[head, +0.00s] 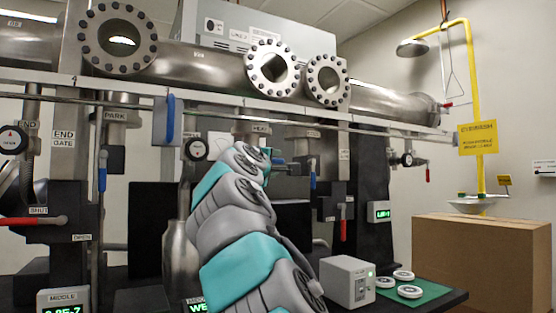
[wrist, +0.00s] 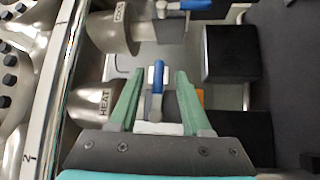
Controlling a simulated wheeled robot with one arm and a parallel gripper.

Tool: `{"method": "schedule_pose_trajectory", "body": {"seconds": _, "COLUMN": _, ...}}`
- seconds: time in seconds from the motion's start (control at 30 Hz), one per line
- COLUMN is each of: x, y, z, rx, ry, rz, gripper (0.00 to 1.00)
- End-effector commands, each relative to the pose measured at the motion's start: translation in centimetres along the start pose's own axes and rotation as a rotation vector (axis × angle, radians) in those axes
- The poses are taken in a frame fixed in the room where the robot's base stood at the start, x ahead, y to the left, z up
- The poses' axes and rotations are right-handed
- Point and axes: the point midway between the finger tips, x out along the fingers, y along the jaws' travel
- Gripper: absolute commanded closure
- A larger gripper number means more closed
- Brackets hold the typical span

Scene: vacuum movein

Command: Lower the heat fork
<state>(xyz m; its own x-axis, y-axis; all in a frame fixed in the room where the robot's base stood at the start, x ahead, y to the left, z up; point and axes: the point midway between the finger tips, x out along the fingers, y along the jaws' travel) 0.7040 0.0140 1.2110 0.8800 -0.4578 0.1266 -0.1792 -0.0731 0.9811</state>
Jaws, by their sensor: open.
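The part labelled HEAT (wrist: 105,102) is a metal fitting at the left of the wrist view. Beside it a blue-handled lever (wrist: 157,78) stands between my two green fingers, with a visible gap to each finger. My gripper (wrist: 160,86) is open and empty. I cannot tell how deep the handle sits between the fingers. In the head view the HEAT label (head: 262,129) shows just above my arm's end. A bit of blue handle (head: 278,161) shows there, and my arm hides most of the fork and its mount.
A neighbouring blue handle (wrist: 190,5) and a black block (wrist: 230,53) lie close to my fingers. The steel beam pipe (head: 200,68) and a rail run above. A grey box (head: 347,281), several white discs and a cardboard box (head: 480,262) stand to the right.

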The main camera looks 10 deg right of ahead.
Motion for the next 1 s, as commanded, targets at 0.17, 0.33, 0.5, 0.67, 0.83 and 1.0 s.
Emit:
{"method": "schedule_pose_trajectory", "body": {"seconds": 0.17, "x": 1.7, "y": 0.2, "z": -0.1, "rx": 0.001, "ry": 0.002, "rz": 0.001, "gripper": 0.52}}
{"method": "schedule_pose_trajectory", "body": {"seconds": 0.33, "x": 2.9, "y": 0.2, "z": 0.0, "rx": 0.001, "ry": 0.001, "rz": 0.001, "gripper": 0.52}}
{"method": "schedule_pose_trajectory", "body": {"seconds": 0.5, "x": 3.5, "y": 0.2, "z": 0.0, "rx": 0.001, "ry": 0.0, "rz": 0.001, "gripper": 0.52}}
{"method": "schedule_pose_trajectory", "body": {"seconds": 0.67, "x": 3.7, "y": 0.1, "z": 0.1, "rx": 0.001, "ry": 0.0, "rz": 0.001, "gripper": 0.52}}
{"method": "schedule_pose_trajectory", "body": {"seconds": 0.83, "x": 3.7, "y": 0.1, "z": 0.1, "rx": 0.001, "ry": 0.0, "rz": 0.001, "gripper": 0.52}}
{"method": "schedule_pose_trajectory", "body": {"seconds": 1.0, "x": 3.7, "y": 0.1, "z": 0.0, "rx": 0.001, "ry": 0.0, "rz": 0.001, "gripper": 0.65}}
